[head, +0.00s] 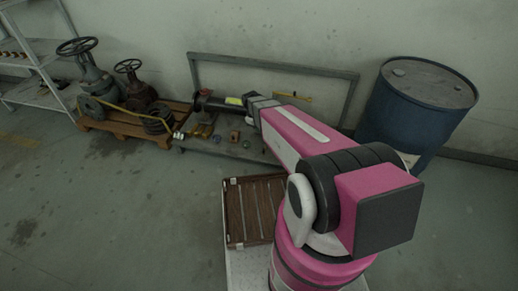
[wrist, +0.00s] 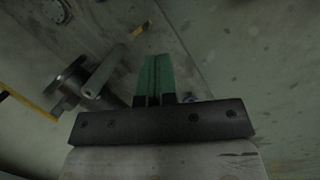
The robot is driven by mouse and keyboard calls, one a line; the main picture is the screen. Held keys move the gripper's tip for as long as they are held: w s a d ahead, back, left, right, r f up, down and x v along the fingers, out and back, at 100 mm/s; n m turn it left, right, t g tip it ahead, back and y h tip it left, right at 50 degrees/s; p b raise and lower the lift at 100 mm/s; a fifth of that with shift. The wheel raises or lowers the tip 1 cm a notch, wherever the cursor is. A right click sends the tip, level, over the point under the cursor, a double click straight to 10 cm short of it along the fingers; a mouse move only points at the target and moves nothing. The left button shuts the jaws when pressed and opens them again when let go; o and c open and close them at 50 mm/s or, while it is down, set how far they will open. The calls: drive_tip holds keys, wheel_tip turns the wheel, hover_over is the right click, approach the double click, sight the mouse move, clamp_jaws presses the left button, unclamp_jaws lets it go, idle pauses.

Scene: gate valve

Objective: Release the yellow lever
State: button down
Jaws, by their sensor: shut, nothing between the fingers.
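My gripper (wrist: 153,60) has two green fingers pressed together in the wrist view, with nothing between them. A yellow bar (wrist: 25,104), apparently the yellow lever, enters from the left edge and ends beside a round metal fitting (wrist: 70,82). The fingers are to the right of it and apart from it in the picture. In the head view, a yellow bar (head: 293,96) shows just beyond my forearm, near the bench's back frame. My arm hides part of that area, and the fingertips cannot be made out there.
A metal bench (head: 225,142) with a grey back frame (head: 350,95) holds small parts. Gate valves (head: 93,78) stand on a wooden pallet (head: 120,128) at left. A blue drum (head: 412,110) stands at right. A slatted brown crate (head: 255,210) is in front. Floor at left is clear.

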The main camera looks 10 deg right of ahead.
drive_tip(key=w+a+f+n+h, duration=0.1)
drive_tip(key=w+a+f+n, duration=0.2)
drive_tip(key=f, duration=0.4)
drive_tip(key=w+a+f+n+h, duration=0.1)
drive_tip(key=w+a+f+n, duration=0.2)
drive_tip(key=w+f, duration=0.3)
drive_tip(key=shift+w+a+f+n, duration=0.15)
drive_tip(key=shift+w+f+n, duration=0.05)
drive_tip(key=shift+f+n, duration=0.2)
drive_tip(key=x, duration=1)
drive_tip(key=d, duration=0.1)
drive_tip(key=s+d, duration=0.1)
drive_tip(key=shift+d+r, duration=0.1)
drive_tip(key=shift+d, duration=0.15)
drive_tip(key=shift+s+d, duration=0.1)
drive_tip(key=shift+d, duration=0.6)
